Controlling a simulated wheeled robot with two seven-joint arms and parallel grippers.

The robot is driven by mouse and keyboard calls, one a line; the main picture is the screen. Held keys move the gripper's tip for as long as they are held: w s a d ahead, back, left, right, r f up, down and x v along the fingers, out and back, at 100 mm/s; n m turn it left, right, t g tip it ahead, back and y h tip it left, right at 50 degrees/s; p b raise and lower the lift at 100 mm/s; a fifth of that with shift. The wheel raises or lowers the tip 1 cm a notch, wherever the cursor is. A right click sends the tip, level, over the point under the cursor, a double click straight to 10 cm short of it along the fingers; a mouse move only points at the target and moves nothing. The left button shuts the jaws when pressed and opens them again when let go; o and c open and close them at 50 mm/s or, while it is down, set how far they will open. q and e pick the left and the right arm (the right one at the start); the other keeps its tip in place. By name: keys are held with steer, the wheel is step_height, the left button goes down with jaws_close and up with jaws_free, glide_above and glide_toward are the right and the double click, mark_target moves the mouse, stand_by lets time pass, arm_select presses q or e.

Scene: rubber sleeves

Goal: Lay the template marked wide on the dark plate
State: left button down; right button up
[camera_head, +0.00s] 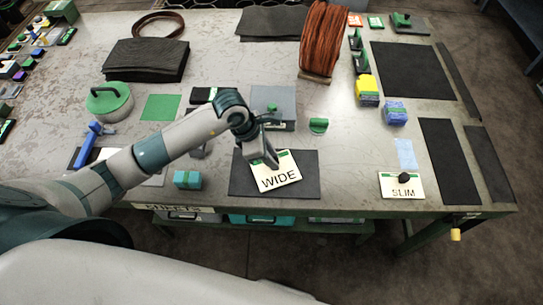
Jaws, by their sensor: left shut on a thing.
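The template marked WIDE (285,177) is a cream card with a green strip near its top edge. It is over the dark plate (300,190) at the front middle of the bench, slightly tilted in the picture. I cannot tell whether it touches the plate. My left gripper (268,160) is shut on the template at its upper left edge. A second cream template marked SLIM (401,187) lies to the right with a dark knob on it. My right gripper is not in view.
A teal box (187,180) stands left of the plate. A green disc-topped piece (318,126) and a grey block (286,97) are behind it. Blue (396,113) and yellow (367,91) boxes stand further right. Bare bench lies between the plate and the SLIM template.

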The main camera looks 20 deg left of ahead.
arm_select(q)
steer(key=c, duration=1.5)
jaws_free()
steer(key=shift+f, duration=0.1)
steer(key=shift+r, duration=0.2)
steer(key=shift+a+r, duration=0.1)
steer(key=shift+r, duration=0.05)
steer(key=shift+b+v, duration=1.5)
steer(key=shift+v, duration=4.3)
steer(key=shift+s, duration=0.1)
